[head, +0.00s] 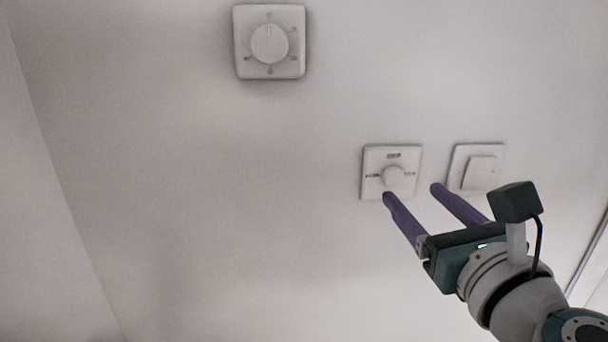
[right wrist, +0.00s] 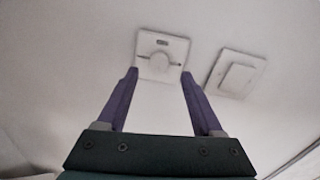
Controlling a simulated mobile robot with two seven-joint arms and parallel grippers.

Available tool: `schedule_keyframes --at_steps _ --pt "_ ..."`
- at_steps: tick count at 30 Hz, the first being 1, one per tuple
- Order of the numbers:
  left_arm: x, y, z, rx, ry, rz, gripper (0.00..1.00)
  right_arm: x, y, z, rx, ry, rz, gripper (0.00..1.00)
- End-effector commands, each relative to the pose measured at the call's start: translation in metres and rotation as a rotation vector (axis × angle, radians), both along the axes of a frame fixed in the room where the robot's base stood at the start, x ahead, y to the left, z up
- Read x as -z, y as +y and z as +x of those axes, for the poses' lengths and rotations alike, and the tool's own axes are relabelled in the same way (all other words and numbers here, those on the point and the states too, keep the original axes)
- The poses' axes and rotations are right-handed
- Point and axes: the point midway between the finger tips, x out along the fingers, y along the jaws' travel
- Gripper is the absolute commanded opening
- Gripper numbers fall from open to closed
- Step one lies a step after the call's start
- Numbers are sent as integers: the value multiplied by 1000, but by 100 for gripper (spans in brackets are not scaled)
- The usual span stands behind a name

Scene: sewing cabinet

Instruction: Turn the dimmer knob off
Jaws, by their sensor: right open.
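The dimmer knob (head: 393,177) is a small round white knob on a square white plate (head: 375,158) on the wall, right of centre in the head view. The plate has a small dark marking above the knob and marks at each side. In the right wrist view the knob (right wrist: 160,63) shows at the top, between and beyond my fingertips. My right gripper (head: 412,191) is open and empty, with purple fingers; it also shows in the right wrist view (right wrist: 159,75). Its left fingertip overlaps the plate's lower edge in the head view; I cannot tell whether it touches. My left gripper is not in view.
A larger square dial (head: 269,43) with a round knob is on the wall at the upper left. A flat rocker switch (head: 479,172) sits just right of the dimmer plate. The wall between the dial and the dimmer is bare. A wall corner runs down the left side.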

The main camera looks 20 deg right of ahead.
Motion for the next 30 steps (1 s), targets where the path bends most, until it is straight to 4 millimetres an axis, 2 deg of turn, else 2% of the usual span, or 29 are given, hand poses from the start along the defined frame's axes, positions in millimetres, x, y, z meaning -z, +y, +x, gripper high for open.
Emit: schedule_keyframes --at_steps 3,9,20,30 --pt "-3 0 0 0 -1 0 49 -2 -5 22 -1 -2 -3 68" --pt "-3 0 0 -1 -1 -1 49 0 -10 45 -2 0 -2 68" --pt "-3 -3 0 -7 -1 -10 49 0 -12 50 -2 1 -3 68" --pt "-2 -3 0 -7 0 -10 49 0 -11 50 -2 1 -3 31"
